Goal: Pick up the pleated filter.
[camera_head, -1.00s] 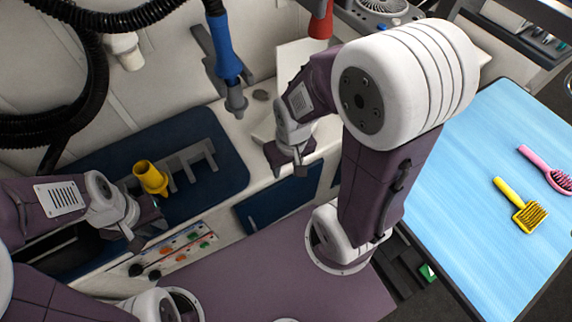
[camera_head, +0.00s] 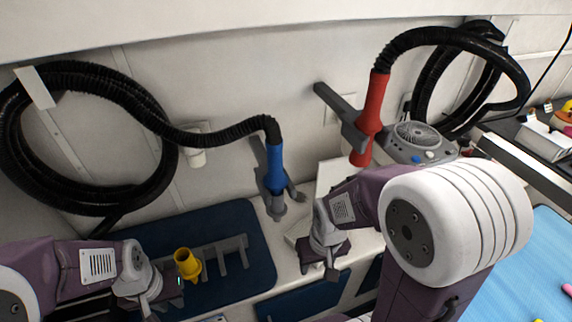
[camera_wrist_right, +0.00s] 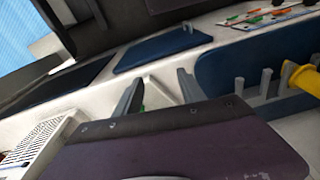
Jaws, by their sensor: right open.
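A white ribbed piece (camera_wrist_right: 35,142), which looks like the pleated filter, lies at the lower left of the right wrist view. In the head view I cannot make it out; my right arm covers part of the counter there. My right gripper (camera_head: 328,268) is over the pale counter, and its fingers stand apart in the right wrist view (camera_wrist_right: 160,92). Nothing is clearly held between them; the ribbed piece is to their left. My left gripper (camera_head: 152,305) is low at the left beside the yellow nozzle; its jaws are too unclear to read.
A yellow nozzle (camera_head: 187,263) stands by a grey rack (camera_head: 232,252) on a dark blue mat (camera_head: 262,275). Blue (camera_head: 274,168) and red (camera_head: 370,115) hose handles hang on the wall. A grey fan unit (camera_head: 420,143) stands behind my right arm. A blue table (camera_head: 550,245) is at right.

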